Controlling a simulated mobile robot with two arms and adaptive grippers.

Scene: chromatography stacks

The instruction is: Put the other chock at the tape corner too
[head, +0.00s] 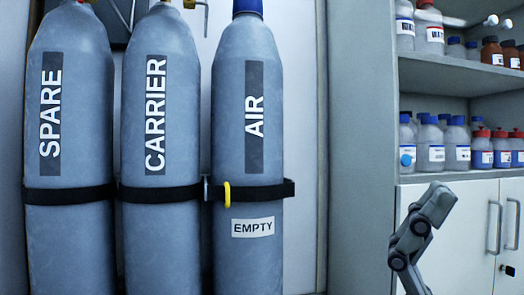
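No chock and no tape corner show in the head view. Part of my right gripper (428,222) shows at the lower right, in front of the white cabinet doors. It is seen from the side, pointing up, and I cannot tell whether it is open or shut. Nothing is visible in it. My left gripper is not in view. The floor is out of view.
Grey cylinders labelled SPARE (88,110), CARRIER (184,120) and AIR (233,110) stand strapped at the left. The AIR one has an EMPTY tag (253,227) and a yellow clip (227,195). Shelves (440,75) with several bottles stand over a white cabinet (475,240).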

